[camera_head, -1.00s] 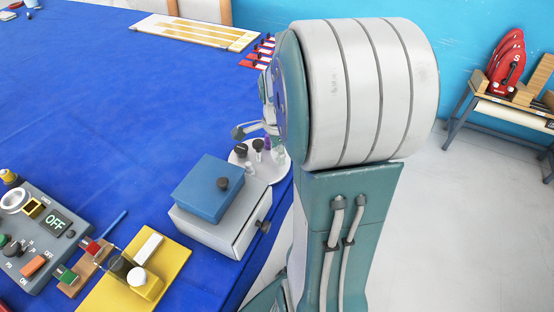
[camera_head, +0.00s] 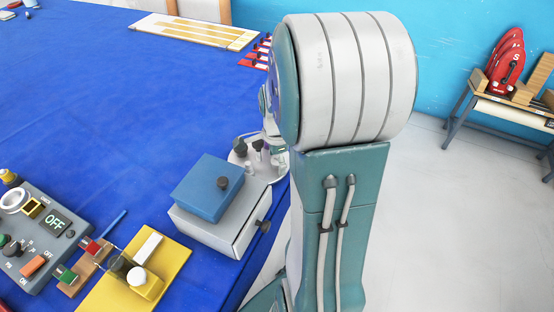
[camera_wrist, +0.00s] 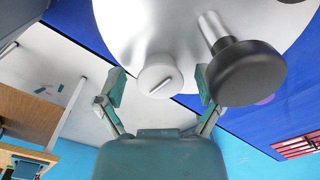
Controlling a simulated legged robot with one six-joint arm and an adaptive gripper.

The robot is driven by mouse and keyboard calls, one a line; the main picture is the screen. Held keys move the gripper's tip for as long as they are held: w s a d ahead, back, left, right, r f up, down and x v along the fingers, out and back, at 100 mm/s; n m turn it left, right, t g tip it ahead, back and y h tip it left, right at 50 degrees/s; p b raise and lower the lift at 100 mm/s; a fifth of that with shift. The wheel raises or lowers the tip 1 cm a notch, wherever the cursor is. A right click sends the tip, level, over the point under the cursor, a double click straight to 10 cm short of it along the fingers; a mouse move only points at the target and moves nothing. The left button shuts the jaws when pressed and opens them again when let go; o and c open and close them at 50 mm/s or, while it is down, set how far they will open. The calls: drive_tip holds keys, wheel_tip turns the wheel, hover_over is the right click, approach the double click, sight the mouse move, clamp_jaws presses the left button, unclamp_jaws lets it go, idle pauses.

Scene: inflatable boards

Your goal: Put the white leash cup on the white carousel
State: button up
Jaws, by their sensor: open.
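The white carousel (camera_wrist: 130,25) is a round white disc filling the top of the wrist view. In the head view the carousel (camera_head: 270,170) shows in part beside my arm, behind the blue-topped box. A small white round piece with a metal bar across it, which looks like the white leash cup (camera_wrist: 150,78), is at the disc's edge in the wrist view. My gripper (camera_wrist: 160,80) is open, with one teal finger on each side of this cup and gaps visible. I cannot tell whether the cup rests on the disc. In the head view my arm mostly hides the gripper.
A black knob on a metal post (camera_wrist: 250,72) stands on the carousel close to my right finger. A grey box with a blue top (camera_head: 208,190) stands in front of it. A yellow board (camera_head: 125,290) and control panel (camera_head: 40,235) are at lower left.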

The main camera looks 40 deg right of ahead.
wheel_tip(320, 180, up, 11)
drive_tip(key=s+a+r+n+t, duration=0.1)
drive_tip(key=a+n, duration=0.3)
drive_tip(key=s+a+r+n+t, duration=0.1)
drive_tip(key=a+r+n, duration=0.1)
drive_tip(key=a+n, duration=0.2)
drive_tip(key=s+a+r+n+t, duration=0.1)
drive_tip(key=a+r+n, duration=0.1)
drive_tip(key=a+n, duration=0.2)
drive_tip(key=shift+a+r+h, duration=0.2)
drive_tip(key=shift+a+h, duration=0.2)
drive_tip(key=shift+a, duration=0.1)
drive_tip(key=s+a+n+t, duration=0.2)
drive_tip(key=s+a+n, duration=0.3)
drive_tip(key=n, duration=0.5)
drive_tip(key=shift+s+a+t+y, duration=0.2)
drive_tip(key=shift+a+t+y, duration=0.15)
drive_tip(key=shift+a, duration=0.75)
